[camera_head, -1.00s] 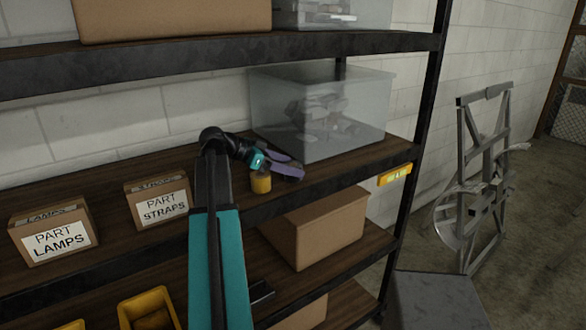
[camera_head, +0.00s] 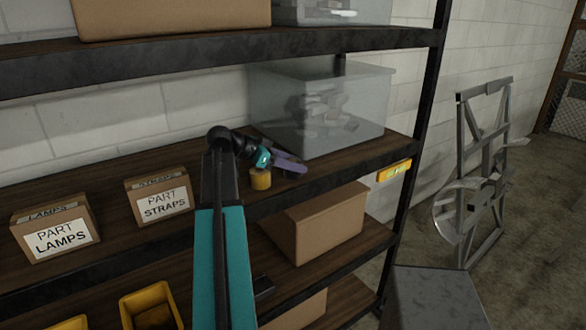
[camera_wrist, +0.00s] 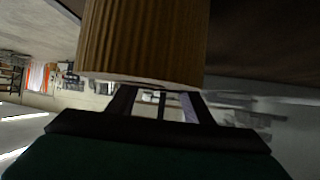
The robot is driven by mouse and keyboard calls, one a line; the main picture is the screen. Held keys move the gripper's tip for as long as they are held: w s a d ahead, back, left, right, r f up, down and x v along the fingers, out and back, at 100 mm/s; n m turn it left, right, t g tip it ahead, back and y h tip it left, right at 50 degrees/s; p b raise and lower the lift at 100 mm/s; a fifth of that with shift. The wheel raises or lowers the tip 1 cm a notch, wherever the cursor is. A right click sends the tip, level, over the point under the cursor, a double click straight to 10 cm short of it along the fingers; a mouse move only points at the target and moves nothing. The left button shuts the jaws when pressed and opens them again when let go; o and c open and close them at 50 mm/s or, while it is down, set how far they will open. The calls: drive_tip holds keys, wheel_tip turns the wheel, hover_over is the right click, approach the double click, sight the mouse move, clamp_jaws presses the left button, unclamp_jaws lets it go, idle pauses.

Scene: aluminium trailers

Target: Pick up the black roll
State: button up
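I cannot make out a black roll in either view. My gripper (camera_head: 290,166) is over the middle shelf in the head view, with purple-grey parts close above the boards, in front of the clear bin. A yellow-brown roll (camera_head: 260,180) stands upright on the shelf just left of and nearer than my gripper. In the wrist view a large ribbed brown cylinder (camera_wrist: 145,42), likely this roll, is very close to the camera. It covers the ends of my gripper fingers (camera_wrist: 160,98), so their opening and anything between them are hidden.
A clear bin (camera_head: 345,115) with grey parts stands behind the gripper. Boxes marked PART STRAPS (camera_head: 162,200) and PART LAMPS (camera_head: 56,238) stand to the left. The upper shelf (camera_head: 200,60) runs above the arm. A shelf post (camera_head: 428,90) is at the right.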

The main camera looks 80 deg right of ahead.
drive_tip(key=c, duration=0.3)
drive_tip(key=shift+c, duration=0.2)
drive_tip(key=shift+r, duration=0.15)
wheel_tip(320, 180, up, 18)
drive_tip(key=b, duration=0.5)
idle(0.7)
